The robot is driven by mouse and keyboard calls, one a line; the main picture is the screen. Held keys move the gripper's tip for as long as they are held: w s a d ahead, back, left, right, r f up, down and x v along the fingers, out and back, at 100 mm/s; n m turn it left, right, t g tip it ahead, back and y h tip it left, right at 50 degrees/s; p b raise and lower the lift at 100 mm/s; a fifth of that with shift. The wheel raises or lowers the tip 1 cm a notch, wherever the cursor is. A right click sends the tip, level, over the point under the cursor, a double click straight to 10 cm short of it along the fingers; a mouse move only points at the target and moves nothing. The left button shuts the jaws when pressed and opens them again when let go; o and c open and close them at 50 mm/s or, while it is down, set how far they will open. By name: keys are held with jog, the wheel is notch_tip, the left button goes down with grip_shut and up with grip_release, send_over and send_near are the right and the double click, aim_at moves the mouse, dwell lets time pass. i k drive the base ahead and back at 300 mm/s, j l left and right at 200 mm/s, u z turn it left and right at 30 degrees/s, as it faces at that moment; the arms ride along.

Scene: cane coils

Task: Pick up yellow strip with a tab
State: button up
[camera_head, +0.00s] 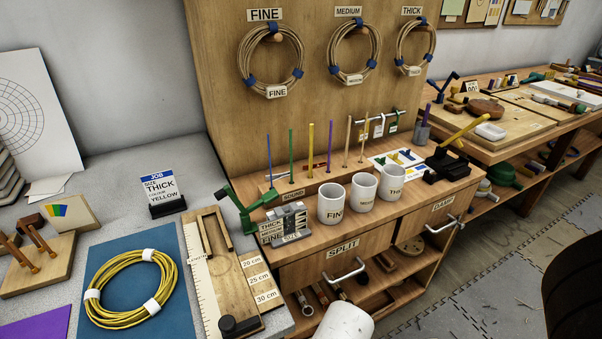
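A thin yellow strip (310,150) stands upright in a wooden block on the bench, in a row with blue, green, purple and tan ones. A thicker yellow bar (468,132) lies tilted in a black holder at the bench's right end. A tab cannot be made out on either. A coil of yellow cane (164,280), bound with white bands, lies on a blue mat at the left.
White mugs (332,203) marked FINE, MEDIUM-like and THICK stand in front of the upright strips. A green clamp (240,212) and a grey gauge block (285,224) stand left of them. A job card (160,190) reads THICK, YELLOW. Drawer handles (346,271) jut from the bench front.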

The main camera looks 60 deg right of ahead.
aim_at(394, 157)
jog(key=k+l+z, duration=0.2)
jog(key=l, duration=0.3)
jog(key=k+l+z, duration=0.1)
jog(key=l+z, duration=0.15)
jog(key=l, duration=0.2)
jog(key=l+z, duration=0.2)
jog(key=l, duration=0.35)
jog(key=k, duration=0.05)
